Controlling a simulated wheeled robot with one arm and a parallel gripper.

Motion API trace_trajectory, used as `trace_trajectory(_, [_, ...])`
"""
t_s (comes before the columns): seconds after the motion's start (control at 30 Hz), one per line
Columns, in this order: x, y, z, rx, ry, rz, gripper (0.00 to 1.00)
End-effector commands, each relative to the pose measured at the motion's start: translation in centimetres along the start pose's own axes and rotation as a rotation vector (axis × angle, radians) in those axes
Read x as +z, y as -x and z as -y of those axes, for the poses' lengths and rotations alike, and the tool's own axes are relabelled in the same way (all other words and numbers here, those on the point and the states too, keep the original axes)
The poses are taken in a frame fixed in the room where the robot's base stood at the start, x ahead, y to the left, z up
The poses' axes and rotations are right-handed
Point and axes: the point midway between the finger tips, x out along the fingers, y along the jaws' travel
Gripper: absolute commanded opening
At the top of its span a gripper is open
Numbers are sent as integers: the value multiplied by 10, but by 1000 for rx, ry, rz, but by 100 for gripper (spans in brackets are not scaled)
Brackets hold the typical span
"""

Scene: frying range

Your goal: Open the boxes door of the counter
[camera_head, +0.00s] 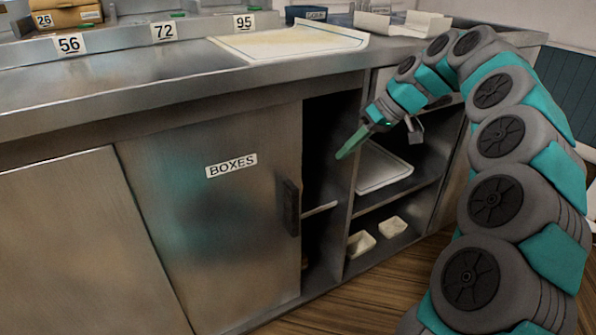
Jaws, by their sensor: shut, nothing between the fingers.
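The boxes door (225,215) is a grey metal panel on the front of the counter (190,105), with a white label reading BOXES. Its dark upright handle (291,207) is near the door's right edge. To the right of that edge is a dark open gap into the cabinet. My gripper (345,152) is shut and empty. In the picture it is right of the handle and higher, in front of the cabinet opening, and does not touch the handle. Whether it reaches inside the opening I cannot tell.
Another metal panel (80,250) is left of the boxes door. Open shelves on the right hold a white tray (382,168) and small containers (360,243). A pale board (290,43) and number signs (163,32) are on the countertop. Wooden floor (370,300) shows below.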

Motion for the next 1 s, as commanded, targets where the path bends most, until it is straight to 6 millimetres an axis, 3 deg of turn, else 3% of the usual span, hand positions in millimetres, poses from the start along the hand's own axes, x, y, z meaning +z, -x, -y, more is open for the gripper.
trace_trajectory(0.27, [-1, -19, -2, -2, 2, -2, 0])
trace_trajectory(0.7, [-1, -104, -1, -3, 2, 0, 0])
trace_trajectory(1.0, [-1, -115, 30, -1, 4, -3, 0])
